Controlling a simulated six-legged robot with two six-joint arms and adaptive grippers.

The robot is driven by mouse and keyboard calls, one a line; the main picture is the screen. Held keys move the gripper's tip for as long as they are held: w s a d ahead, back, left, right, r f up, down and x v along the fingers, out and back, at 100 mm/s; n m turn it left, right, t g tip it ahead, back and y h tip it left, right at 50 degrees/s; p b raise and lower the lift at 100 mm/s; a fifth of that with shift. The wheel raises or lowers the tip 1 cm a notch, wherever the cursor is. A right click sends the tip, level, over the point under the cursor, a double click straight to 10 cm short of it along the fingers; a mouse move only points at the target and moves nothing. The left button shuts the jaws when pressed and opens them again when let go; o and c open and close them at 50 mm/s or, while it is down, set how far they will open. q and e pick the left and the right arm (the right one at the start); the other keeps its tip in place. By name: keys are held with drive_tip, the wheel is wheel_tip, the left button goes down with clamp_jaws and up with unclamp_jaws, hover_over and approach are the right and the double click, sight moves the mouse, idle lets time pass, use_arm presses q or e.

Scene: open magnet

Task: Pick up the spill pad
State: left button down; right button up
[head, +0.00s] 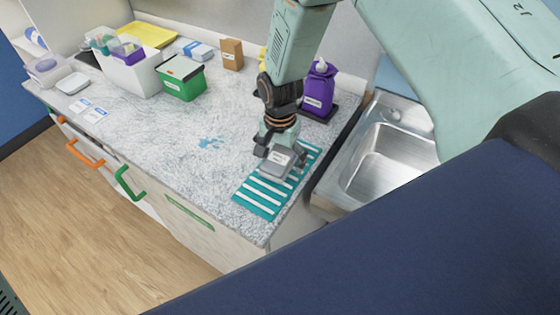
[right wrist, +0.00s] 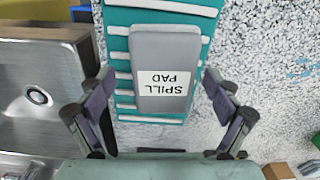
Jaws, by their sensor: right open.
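The spill pad (head: 276,163) is a grey block with a white label reading SPILL PAD. It lies on a teal mat with white stripes (head: 258,201) near the counter's right end. In the right wrist view the spill pad (right wrist: 166,48) and its label show clearly. My right gripper (head: 281,154) is above the pad, pointing down. It is open, and in the right wrist view its fingers (right wrist: 159,75) stand on either side of the pad with gaps. I cannot tell its exact height over the pad. My left gripper is not in view.
A metal sink (head: 384,160) is right of the mat. A purple bottle (head: 318,92) stands behind on a dark tray. A green bin (head: 181,80), a white bin (head: 133,74) and a brown box (head: 231,55) stand further back. A blue spill (head: 210,143) marks the otherwise clear counter middle.

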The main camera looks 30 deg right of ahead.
sight(279, 158)
drive_tip(key=shift+c, duration=1.3)
drive_tip(key=shift+w+a+f, duration=0.1)
drive_tip(key=shift+w+a, duration=0.05)
drive_tip(key=shift+w, duration=0.15)
drive_tip(key=c, duration=0.5)
drive_tip(key=shift+s, duration=0.25)
drive_tip(key=c, duration=0.4)
drive_tip(key=shift+c, duration=0.4)
drive_tip(key=shift+w, duration=0.15)
drive_tip(key=shift+w+r, duration=0.1)
drive_tip(key=shift+r, duration=0.25)
drive_tip(key=r, duration=0.8)
drive_tip(key=shift+s+r, duration=0.2)
drive_tip(key=shift+r, duration=0.05)
drive_tip(key=shift+w+r, duration=0.15)
drive_tip(key=shift+r, duration=0.3)
